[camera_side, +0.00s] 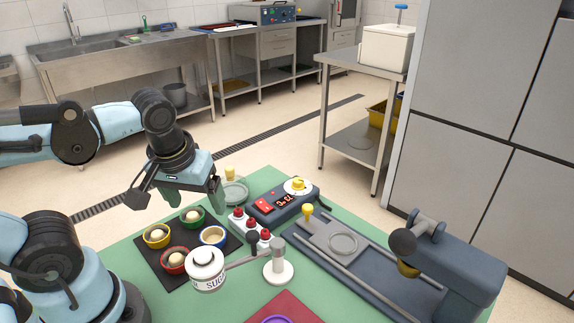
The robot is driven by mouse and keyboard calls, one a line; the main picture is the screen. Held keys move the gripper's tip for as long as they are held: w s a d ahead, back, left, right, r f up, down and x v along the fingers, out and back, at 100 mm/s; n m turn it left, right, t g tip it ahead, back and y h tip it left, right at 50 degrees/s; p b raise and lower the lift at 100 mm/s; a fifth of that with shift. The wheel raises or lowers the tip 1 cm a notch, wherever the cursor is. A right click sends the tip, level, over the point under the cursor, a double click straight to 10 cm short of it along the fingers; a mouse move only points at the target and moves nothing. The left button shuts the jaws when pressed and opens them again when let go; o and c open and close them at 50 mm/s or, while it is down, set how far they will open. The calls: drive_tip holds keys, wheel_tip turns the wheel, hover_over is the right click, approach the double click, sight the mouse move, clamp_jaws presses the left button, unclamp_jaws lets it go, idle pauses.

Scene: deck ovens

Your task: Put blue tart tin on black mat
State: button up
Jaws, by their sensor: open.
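The black mat (200,276) lies on the green work surface at the left. A purple round tin (275,320) on a red mat (293,308) is cut off by the bottom edge. My gripper (178,202) is open and apparently empty, above the back of the black mat, over the green-rimmed tin.
A white sugar canister (206,271) hides the mat's front right corner. Beside it are red-topped bottles (250,240) and a white-based stand with an arm (278,268). A digital scale (285,200) and a dark grey press with rails (425,265) fill the right side.

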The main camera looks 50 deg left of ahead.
drive_tip(key=w+d+r+m+t+h, duration=0.1)
drive_tip(key=w+d+m+t, duration=0.1)
drive_tip(key=w+m+t, duration=0.2)
drive_tip(key=w+m, duration=0.2)
drive_tip(key=m, duration=0.1)
drive_tip(key=shift+w+d+r+t+h, duration=0.2)
drive_tip(key=shift+w+t+h, duration=0.1)
drive_tip(key=shift+h, duration=0.1)
